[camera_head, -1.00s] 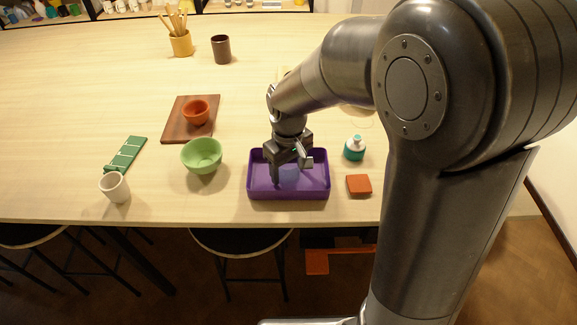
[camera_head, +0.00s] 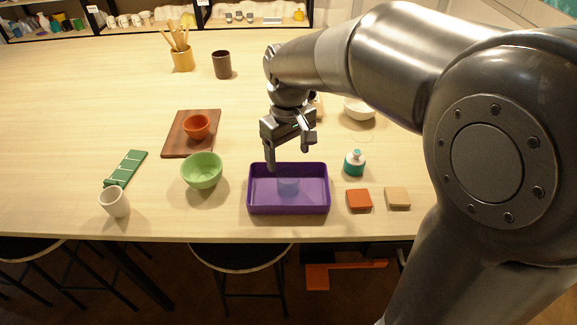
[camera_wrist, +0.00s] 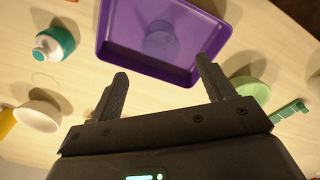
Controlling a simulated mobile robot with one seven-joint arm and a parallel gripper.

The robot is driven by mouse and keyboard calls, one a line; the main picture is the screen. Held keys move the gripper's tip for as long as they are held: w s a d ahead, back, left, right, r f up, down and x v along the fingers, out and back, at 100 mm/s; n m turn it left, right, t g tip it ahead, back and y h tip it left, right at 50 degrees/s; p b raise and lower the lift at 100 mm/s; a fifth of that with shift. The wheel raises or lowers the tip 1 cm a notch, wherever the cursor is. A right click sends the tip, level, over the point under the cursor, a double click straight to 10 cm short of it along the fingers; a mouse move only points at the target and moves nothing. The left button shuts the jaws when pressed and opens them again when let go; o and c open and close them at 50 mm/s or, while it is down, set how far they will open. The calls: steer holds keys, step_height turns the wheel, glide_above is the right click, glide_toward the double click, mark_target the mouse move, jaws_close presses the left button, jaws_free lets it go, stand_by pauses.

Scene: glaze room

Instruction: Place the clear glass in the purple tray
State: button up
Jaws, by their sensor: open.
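The purple tray (camera_head: 258,207) lies near the front edge of the table, and it also shows at the top of the wrist view (camera_wrist: 125,62). The clear glass (camera_head: 288,185) is inside the tray, near its middle. It is faint and see-through, and in the wrist view it shows as a pale round shape (camera_wrist: 161,43). I cannot tell clearly whether it is upright. My gripper (camera_head: 289,160) is above and behind the tray, apart from the glass. Its two fingers (camera_wrist: 163,85) are spread wide with nothing between them.
A green bowl (camera_head: 202,171) stands left of the tray. A teal and white bottle (camera_head: 354,164), a rust-red block (camera_head: 359,200) and a tan block (camera_head: 397,198) are at its right. A white bowl (camera_head: 359,110) stands behind. A white cup (camera_head: 114,203) is at the front left.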

steer(key=s+d+r+m+t, duration=0.2)
steer(key=s+d+m, duration=0.1)
steer(key=s+d, duration=0.4)
steer(key=s+d+r+m+t, duration=0.3)
steer(key=s+d+m, duration=0.1)
steer(key=s+d, duration=0.3)
steer(key=shift+s+d+r+t, duration=0.2)
steer(key=shift+s+d+t, duration=0.1)
steer(key=shift+s, duration=0.75)
